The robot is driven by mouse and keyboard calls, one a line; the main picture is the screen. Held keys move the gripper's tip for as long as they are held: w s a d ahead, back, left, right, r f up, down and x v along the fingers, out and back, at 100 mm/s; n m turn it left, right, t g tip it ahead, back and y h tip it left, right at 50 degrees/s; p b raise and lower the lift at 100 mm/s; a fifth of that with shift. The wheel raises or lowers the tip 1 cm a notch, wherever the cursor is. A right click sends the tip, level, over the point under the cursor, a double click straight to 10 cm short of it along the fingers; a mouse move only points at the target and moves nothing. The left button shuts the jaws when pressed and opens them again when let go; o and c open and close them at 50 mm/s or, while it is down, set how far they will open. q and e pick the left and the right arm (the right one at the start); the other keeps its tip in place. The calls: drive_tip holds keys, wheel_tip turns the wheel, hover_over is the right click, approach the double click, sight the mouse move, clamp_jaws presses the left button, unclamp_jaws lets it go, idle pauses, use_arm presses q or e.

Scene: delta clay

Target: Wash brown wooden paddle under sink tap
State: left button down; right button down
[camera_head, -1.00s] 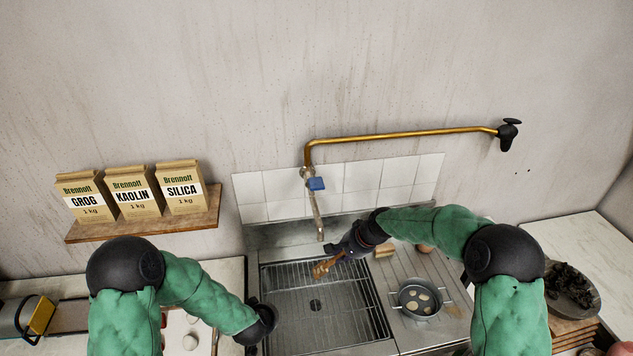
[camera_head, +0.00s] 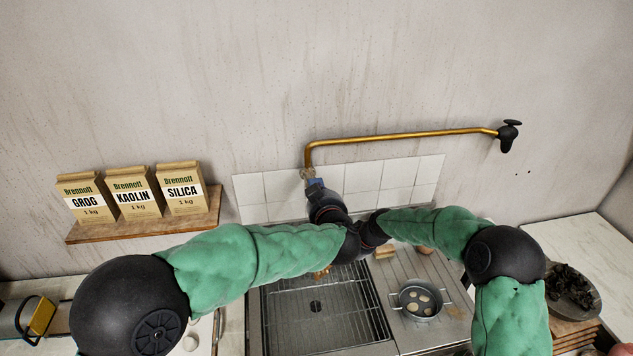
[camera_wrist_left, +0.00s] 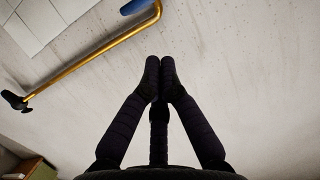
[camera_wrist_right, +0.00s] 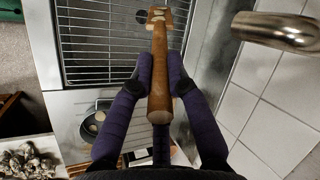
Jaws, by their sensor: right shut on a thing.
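The brown wooden paddle (camera_wrist_right: 160,70) is held at its handle by my right gripper (camera_wrist_right: 158,72), over the sink rack. In the head view only a small part of the paddle (camera_head: 322,272) shows below my arms. The metal tap spout (camera_wrist_right: 280,32) is to the right of the paddle in the right wrist view; my left arm hides it in the head view. My left gripper (camera_wrist_left: 160,65) is shut and empty, its fingers side by side. In the head view its hand is close to the tap's blue handle (camera_head: 315,183); I cannot tell whether they touch.
A brass pipe (camera_head: 400,135) runs along the wall to a black valve (camera_head: 508,135). The sink (camera_head: 290,320) has a wire rack. A pot (camera_head: 421,300) stands on the drainboard to the right. Clay bags sit on a wall shelf (camera_head: 150,228). My two forearms are close together above the sink.

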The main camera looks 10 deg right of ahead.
use_arm(q)
drive_tip(key=r, duration=0.1)
drive_tip(key=d+r, duration=0.1)
drive_tip(key=shift+s+r, duration=0.3)
drive_tip(key=shift+s, duration=0.05)
hover_over(313, 178)
drive_tip(key=s, duration=0.5)
wheel_tip(313, 178, down, 3)
drive_tip(key=shift+w+d+r, duration=0.1)
drive_tip(key=shift+w+r, duration=0.05)
wheel_tip(313, 178, down, 2)
drive_tip(key=shift+f, duration=0.2)
drive_tip(key=shift+s+f, duration=0.2)
drive_tip(key=shift+f, duration=0.55)
